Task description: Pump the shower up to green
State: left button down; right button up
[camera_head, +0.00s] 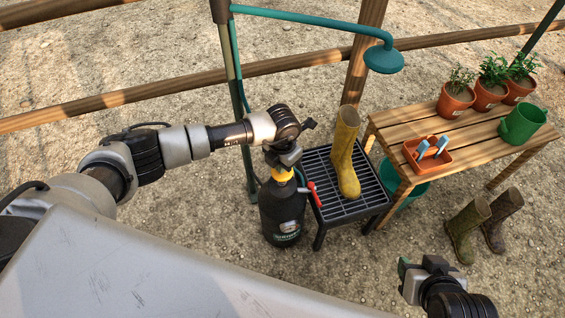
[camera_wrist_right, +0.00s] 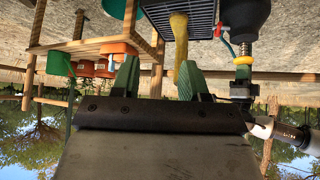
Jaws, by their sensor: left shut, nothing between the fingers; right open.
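The shower's black pressure bottle (camera_head: 283,212) with a yellow collar (camera_head: 283,174) stands upright on the gravel, left of the grated stand. A red-handled piece (camera_head: 314,194) hangs at its right side. The teal shower head (camera_head: 383,60) hangs on its arm above. My left gripper (camera_head: 284,158) is shut, pointing down right over the bottle's top; it hides the pump, and I cannot tell whether it touches. I cannot read any gauge or green mark. My right gripper (camera_head: 424,266) is open and empty at the lower right. In the right wrist view the bottle (camera_wrist_right: 246,20) appears upside down.
A yellow boot (camera_head: 346,155) stands on the black grated stand (camera_head: 350,207). A wooden table (camera_head: 400,135) holds potted plants (camera_head: 490,85), a green can (camera_head: 521,123) and an orange tray (camera_head: 408,153). Brown-green boots (camera_head: 468,228) stand on the gravel. Wooden rails run behind.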

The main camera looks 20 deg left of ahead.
pick_arm(q)
jog(key=shift+s+r+p, duration=0.1)
jog(key=shift+r+p, duration=0.45)
jog(key=shift+r, duration=0.15)
jog(key=shift+r+p, duration=0.75)
jog(key=shift+r, duration=0.3)
pick_arm(e)
jog(key=s+g, duration=0.1)
jog(key=s+d+g, duration=0.1)
jog(key=s, duration=0.1)
jog(key=s+g+h, duration=0.1)
jog(key=s+g, duration=0.1)
jog(key=shift+s+d+r, duration=0.1)
jog(key=shift+s+d, duration=0.15)
jog(key=shift+d, duration=0.15)
